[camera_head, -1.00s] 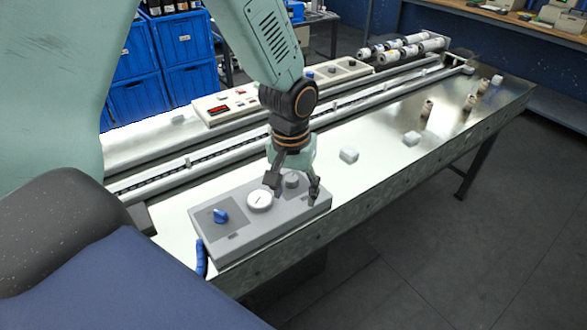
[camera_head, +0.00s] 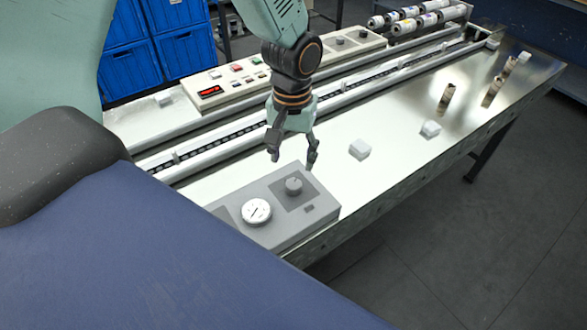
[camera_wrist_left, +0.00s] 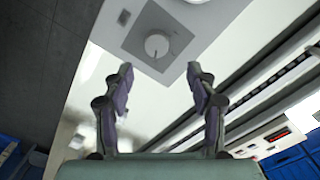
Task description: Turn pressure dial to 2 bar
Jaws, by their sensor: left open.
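The grey control box (camera_head: 270,238) sits at the near edge of the metal table. On it are a round white gauge (camera_head: 256,212) and, to the gauge's right, a grey dial knob (camera_head: 293,186) on a darker square. My left gripper (camera_head: 291,158) is open and empty, above the table just beyond the dial, fingers pointing down. The gauge's reading is too small to tell. My right gripper is not in view.
A conveyor channel (camera_head: 230,131) runs along the table behind the box. A panel with buttons and a red display (camera_head: 210,92) stands farther back. White blocks (camera_head: 359,149) and brown pieces (camera_head: 446,98) lie at the right.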

